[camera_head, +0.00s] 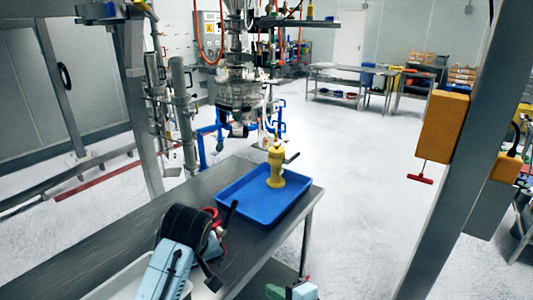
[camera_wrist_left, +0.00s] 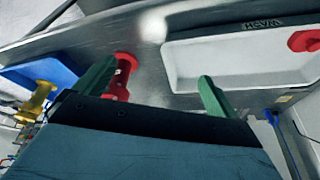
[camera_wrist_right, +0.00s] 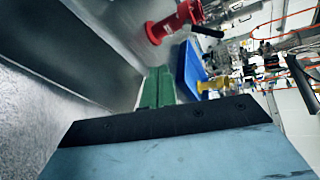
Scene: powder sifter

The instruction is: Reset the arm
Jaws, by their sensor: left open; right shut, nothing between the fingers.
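My left gripper (camera_wrist_left: 156,88) is open, its two green fingers spread and nothing held between them. In the head view its light-blue body (camera_head: 168,268) is over the near part of the metal table, with its fingertips not clear. My right gripper (camera_wrist_left: 0,0) is not in the left wrist view; its green fingers (camera_wrist_right: 158,88) are together and empty in the right wrist view. In the head view the right gripper (camera_head: 275,291) is low, at the bottom edge, right of the table.
A blue tray (camera_head: 240,211) holds a yellow tool (camera_head: 276,165) standing upright on the metal table (camera_head: 135,215). A red tool (camera_wrist_right: 176,22) with a black handle is beside it, partly hidden by my left arm in the head view. A white tray (camera_wrist_left: 175,62) holds something red.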

